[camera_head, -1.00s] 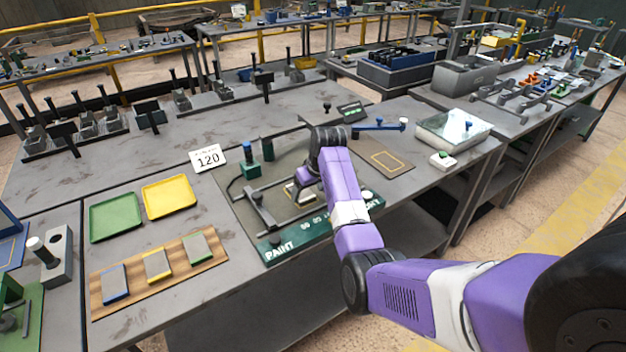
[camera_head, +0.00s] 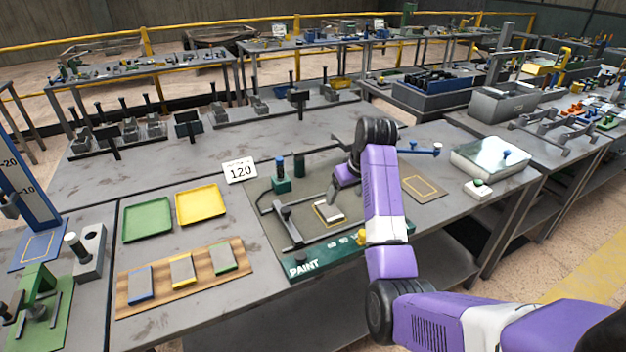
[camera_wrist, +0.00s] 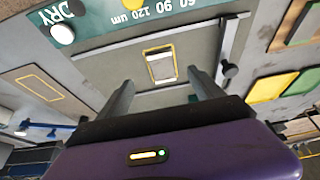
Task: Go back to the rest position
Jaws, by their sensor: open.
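My purple arm reaches over the paint station mat (camera_head: 265,205) in the head view. My gripper (camera_head: 337,192) hangs above the mat, tilted, close to a small pale block (camera_head: 328,211) in a yellow-outlined slot. In the wrist view my gripper (camera_wrist: 165,97) has its two fingers spread wide with nothing between them. The pale block (camera_wrist: 161,67) lies beyond the fingertips in its yellow outline, apart from them. My arm hides part of the mat's right side.
A green tray (camera_head: 147,235), a yellow tray (camera_head: 222,207) and a wooden board (camera_head: 125,297) with three coloured-edge blocks are to the left. A blue lever (camera_head: 420,150) and a glass-topped box (camera_head: 460,160) are to the right.

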